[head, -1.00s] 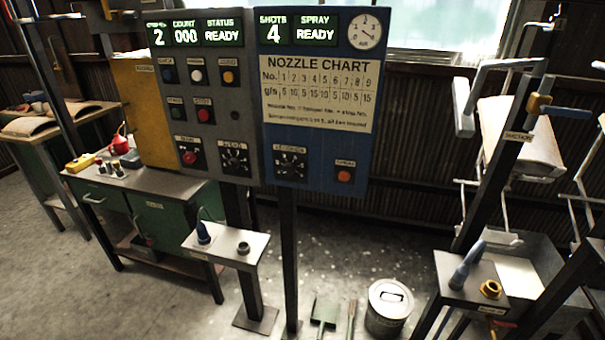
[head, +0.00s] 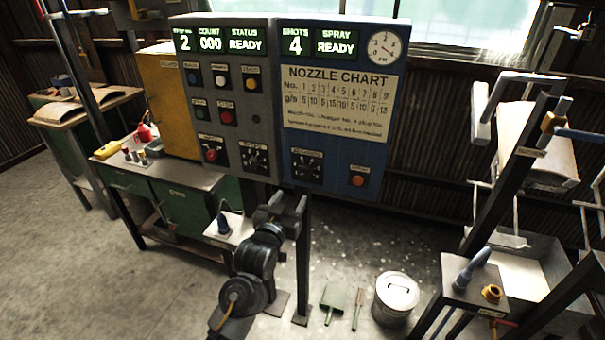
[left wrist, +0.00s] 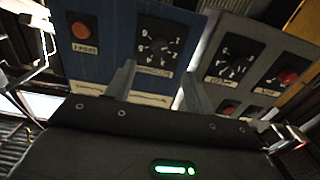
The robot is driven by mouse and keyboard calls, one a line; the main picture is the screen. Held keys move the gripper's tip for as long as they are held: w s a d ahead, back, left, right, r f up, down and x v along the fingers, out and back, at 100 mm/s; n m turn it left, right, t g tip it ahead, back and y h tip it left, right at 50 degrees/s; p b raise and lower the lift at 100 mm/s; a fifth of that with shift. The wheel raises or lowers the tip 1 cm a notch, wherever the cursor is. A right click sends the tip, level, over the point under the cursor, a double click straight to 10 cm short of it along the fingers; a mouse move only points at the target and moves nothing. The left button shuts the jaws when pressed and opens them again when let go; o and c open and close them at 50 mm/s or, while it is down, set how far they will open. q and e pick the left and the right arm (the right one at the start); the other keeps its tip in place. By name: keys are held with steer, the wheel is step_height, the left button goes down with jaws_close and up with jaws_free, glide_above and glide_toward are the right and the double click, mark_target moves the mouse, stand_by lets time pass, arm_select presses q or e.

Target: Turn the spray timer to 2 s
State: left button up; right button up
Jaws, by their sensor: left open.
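The black dial (head: 306,167) low on the blue panel (head: 340,195) appears to be the spray timer; its setting is too small to read in the head view. The dial shows upside down in the left wrist view (left wrist: 160,46), with numbers around its knob; I cannot read its setting surely. My left gripper (head: 288,207) is in front of and below the panels, open and empty. Its two fingers (left wrist: 157,82) point toward the blue panel, roughly either side of the dial, apparently apart from it. My right gripper is not in view.
An orange button (head: 358,181) sits right of the dial. The grey panel (head: 236,105) to the left carries another dial (head: 254,158) and a red knob (head: 211,155). A small shelf (head: 222,236) stands left of my gripper. A lidded can (head: 396,298) stands on the floor.

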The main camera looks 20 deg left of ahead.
mark_target(304, 174)
arm_select(q)
steer(key=w, duration=0.3)
steer(key=w+p, duration=0.1)
steer(key=w, duration=0.2)
steer(key=w+p, duration=0.1)
steer(key=w, duration=0.2)
steer(key=shift+d+r, duration=0.3)
steer(key=shift+w, duration=0.7)
steer(key=shift+w+p, duration=0.2)
steer(key=shift+p, duration=0.1)
steer(key=c, duration=1)
